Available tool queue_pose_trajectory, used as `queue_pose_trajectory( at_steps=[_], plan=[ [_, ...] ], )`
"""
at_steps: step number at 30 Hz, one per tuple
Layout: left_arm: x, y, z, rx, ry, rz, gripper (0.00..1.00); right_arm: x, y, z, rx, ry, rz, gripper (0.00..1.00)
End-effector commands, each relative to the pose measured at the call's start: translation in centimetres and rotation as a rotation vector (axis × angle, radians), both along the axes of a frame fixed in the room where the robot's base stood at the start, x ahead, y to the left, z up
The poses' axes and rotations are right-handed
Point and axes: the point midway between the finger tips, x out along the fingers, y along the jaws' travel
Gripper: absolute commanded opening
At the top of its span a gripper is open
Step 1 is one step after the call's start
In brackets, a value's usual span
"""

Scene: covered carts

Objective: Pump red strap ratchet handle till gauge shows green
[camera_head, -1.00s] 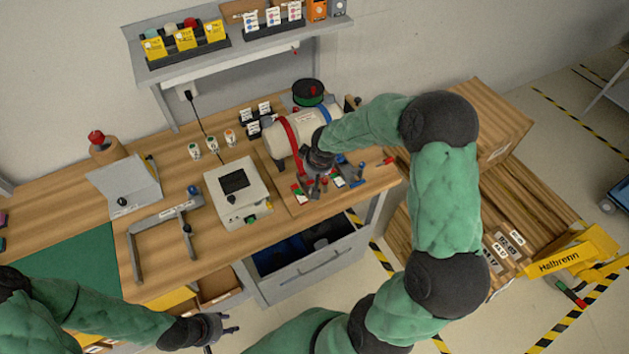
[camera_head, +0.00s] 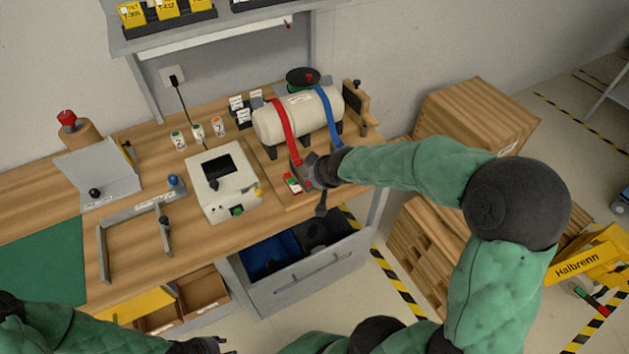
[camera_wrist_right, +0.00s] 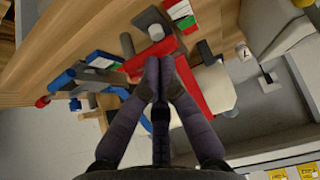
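A cream tank (camera_head: 305,117) lies on its stand at the bench's back right, crossed by a red strap (camera_head: 283,125) and a blue strap (camera_head: 331,118). A small red, green and white gauge (camera_head: 292,183) sits at the bench front; its reading is too small to tell. My right gripper (camera_head: 310,182) is beside the gauge at the red strap's lower end and hides the ratchet. In the right wrist view, my right fingertips (camera_wrist_right: 157,68) meet against a red bar (camera_wrist_right: 150,54); no clear grip on it shows. My left gripper (camera_head: 215,345) is partly cut off at the bottom edge.
A white box device (camera_head: 224,187) stands left of my right gripper. Blue ratchet parts (camera_wrist_right: 88,75) lie close by in the wrist view. An open drawer (camera_head: 300,265) juts out below the bench. Wooden crates (camera_head: 480,120) stand to the right.

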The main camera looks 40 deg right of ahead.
Motion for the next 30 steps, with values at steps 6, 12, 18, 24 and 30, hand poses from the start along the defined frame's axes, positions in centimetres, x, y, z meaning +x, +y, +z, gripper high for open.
queue_pose_trajectory(
  at_steps=[6,12,18,24,30],
  plan=[
    [0.0,0.0,-2.6,0.0,0.0,0.0,0.4,-0.5,0.0,-1.7,-0.001,0.001,-0.001,0.0],
    [0.0,0.0,-3.9,0.0,0.0,0.0,0.4,-0.9,0.1,-2.7,0.0,0.003,-0.001,0.0],
    [0.0,0.0,-4.7,0.0,0.0,0.0,0.4,-1.1,0.1,-3.3,0.0,0.003,-0.001,0.0],
    [0.0,0.0,-4.9,0.0,0.0,0.0,0.4,-1.2,0.1,-3.5,0.0,0.003,-0.001,0.0],
    [0.0,0.0,-4.9,0.0,0.0,0.0,0.4,-1.2,0.1,-3.5,0.0,0.003,-0.001,0.0]
  ],
)
